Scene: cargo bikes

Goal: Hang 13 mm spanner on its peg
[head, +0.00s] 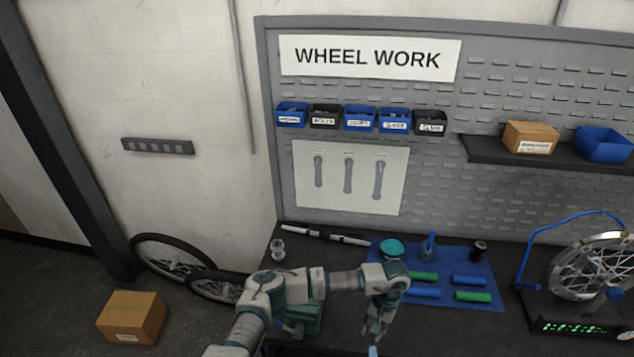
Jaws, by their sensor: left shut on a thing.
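A pale spanner panel (388,200) on the grey pegboard shows three upright grey spanner shapes of rising size from left to right. I cannot tell whether these are real spanners or painted outlines. My left gripper (373,334) is low in the middle of the head view, over the dark bench and far below the panel. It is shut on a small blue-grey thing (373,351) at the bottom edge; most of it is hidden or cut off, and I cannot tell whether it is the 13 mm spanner. My right gripper is not in view.
A blue mat (455,258) with green and blue grips, a teal bowl (391,249) and a dark small pot (479,250) lies beside my left arm. A wheel stand (590,320) is at right. Small bins (358,119) hang above the panel.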

